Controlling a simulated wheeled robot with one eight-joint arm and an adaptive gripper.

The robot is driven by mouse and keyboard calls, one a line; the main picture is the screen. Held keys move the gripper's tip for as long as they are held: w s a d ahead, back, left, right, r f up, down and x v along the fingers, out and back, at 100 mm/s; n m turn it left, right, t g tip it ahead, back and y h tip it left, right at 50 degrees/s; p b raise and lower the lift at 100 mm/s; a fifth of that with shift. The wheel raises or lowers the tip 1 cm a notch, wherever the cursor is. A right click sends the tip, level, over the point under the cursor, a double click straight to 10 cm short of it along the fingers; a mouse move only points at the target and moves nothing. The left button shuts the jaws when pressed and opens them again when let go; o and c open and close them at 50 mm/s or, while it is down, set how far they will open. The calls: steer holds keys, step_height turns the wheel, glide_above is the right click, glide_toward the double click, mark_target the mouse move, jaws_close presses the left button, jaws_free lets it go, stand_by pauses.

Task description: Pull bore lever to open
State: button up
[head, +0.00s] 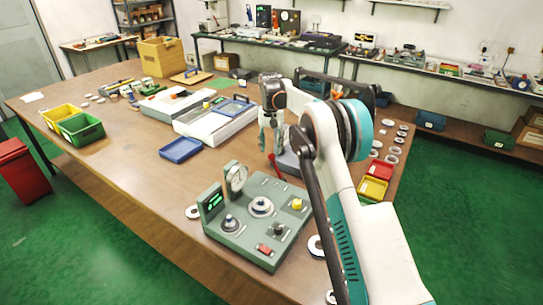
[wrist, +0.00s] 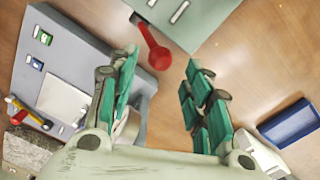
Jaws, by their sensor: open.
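The bore lever (wrist: 152,40) is red with a round knob and sticks out from the edge of a grey-green gauge station (wrist: 196,14) in the wrist view. In the head view, the gauge station (head: 247,240) stands at the table's near side, with a dial and displays. My gripper (head: 268,146) hangs above the table just behind the station, pointing down. In the wrist view, my open gripper (wrist: 161,58) has its green fingers either side of the lever's knob in the picture. I cannot tell whether they are at its height. Nothing is held.
A grey device (wrist: 78,75) lies left of the fingers in the wrist view. A blue tray (head: 181,150) lies left of my gripper in the head view. Metal rings (head: 392,158) and red and yellow bins (head: 373,187) are at the right.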

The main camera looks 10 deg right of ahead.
mark_target(277, 170)
steer(key=shift+f+b, duration=0.4)
steer(key=shift+f, duration=1.75)
jaws_close()
